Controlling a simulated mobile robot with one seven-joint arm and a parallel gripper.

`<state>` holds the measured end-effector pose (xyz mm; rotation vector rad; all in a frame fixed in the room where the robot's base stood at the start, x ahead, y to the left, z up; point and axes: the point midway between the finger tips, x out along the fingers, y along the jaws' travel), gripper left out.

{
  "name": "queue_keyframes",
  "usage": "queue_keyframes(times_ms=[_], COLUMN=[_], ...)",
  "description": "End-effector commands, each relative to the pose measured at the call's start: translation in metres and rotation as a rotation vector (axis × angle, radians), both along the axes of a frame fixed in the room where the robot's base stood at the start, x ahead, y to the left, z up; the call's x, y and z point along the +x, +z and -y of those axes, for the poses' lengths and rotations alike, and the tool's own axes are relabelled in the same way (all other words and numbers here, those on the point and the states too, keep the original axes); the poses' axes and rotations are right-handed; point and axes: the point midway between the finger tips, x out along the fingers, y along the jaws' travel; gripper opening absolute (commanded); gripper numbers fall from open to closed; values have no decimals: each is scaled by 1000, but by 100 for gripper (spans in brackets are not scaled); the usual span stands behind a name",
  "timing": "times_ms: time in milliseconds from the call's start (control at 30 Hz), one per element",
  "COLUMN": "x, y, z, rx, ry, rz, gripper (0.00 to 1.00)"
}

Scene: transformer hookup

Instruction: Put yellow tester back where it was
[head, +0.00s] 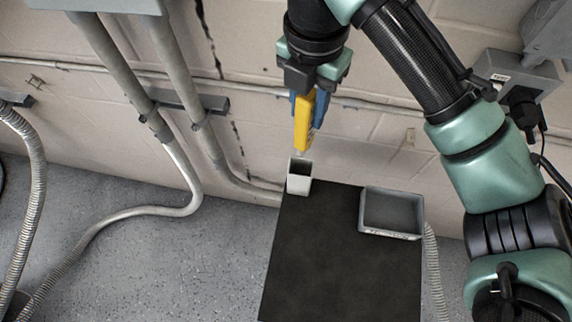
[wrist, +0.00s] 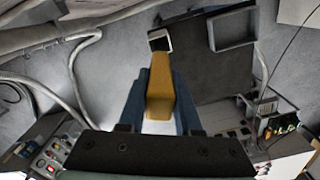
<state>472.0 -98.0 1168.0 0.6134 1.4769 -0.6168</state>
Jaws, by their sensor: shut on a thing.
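The yellow tester (head: 303,122) hangs upright from my gripper (head: 307,100), whose blue fingers are shut on it. It also shows in the wrist view (wrist: 160,88) between the two fingers (wrist: 160,105). A small white open-topped holder (head: 299,183) stands at the back left corner of the dark tabletop (head: 335,260). The tester's lower end is just above the holder's opening, and they look apart or nearly touching. In the wrist view the holder (wrist: 159,40) lies just beyond the tester's tip. Whether the tip has entered it is hard to tell.
A grey shallow tray (head: 392,233) sits at the right of the tabletop, and it looks empty. Conduits (head: 175,90) run down the block wall at the left. A grey box (head: 520,75) is on the wall at the right. The tabletop's front is clear.

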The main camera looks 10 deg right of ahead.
Motion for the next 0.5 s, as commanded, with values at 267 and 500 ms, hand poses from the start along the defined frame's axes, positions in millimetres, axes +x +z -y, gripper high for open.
queue_keyframes(times_ms=[267,500], x=[-1,-1], y=[-46,-71], z=[-1,-1], rx=[4,4], ry=[0,-2], rz=[-2,-1], gripper=[0,0])
